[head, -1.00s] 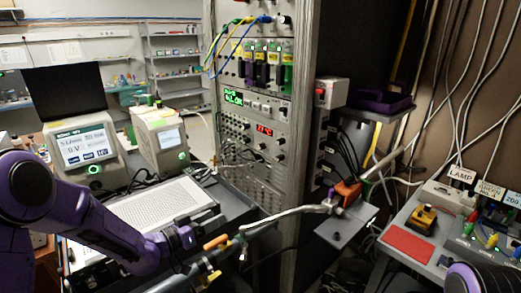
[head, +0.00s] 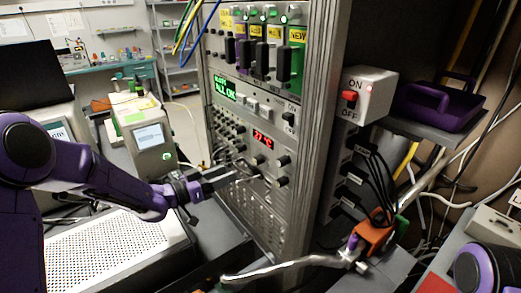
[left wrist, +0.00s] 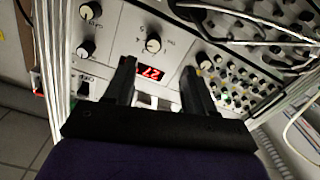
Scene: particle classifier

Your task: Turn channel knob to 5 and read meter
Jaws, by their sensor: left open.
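A silver rack panel (head: 272,200) carries a small red digital display (head: 262,139) with several black knobs around it. The display also shows, upside down, in the left wrist view (left wrist: 149,73); its digits are too small to read surely. A grey-capped knob (left wrist: 153,44) with marks around it sits beside the display, just beyond my fingertips. Which knob is the channel knob I cannot tell. My left gripper (head: 236,172) is in front of this panel. In the left wrist view it is open (left wrist: 157,66), with nothing between its fingers. My right gripper is out of view.
A green display (head: 224,88) and plugged modules lie higher on the rack. A red-switch box (head: 362,97) and purple tray (head: 440,105) stand to the right. A silver bar (head: 290,267) crosses below. Other knobs crowd the panel, such as one at its left (left wrist: 86,48).

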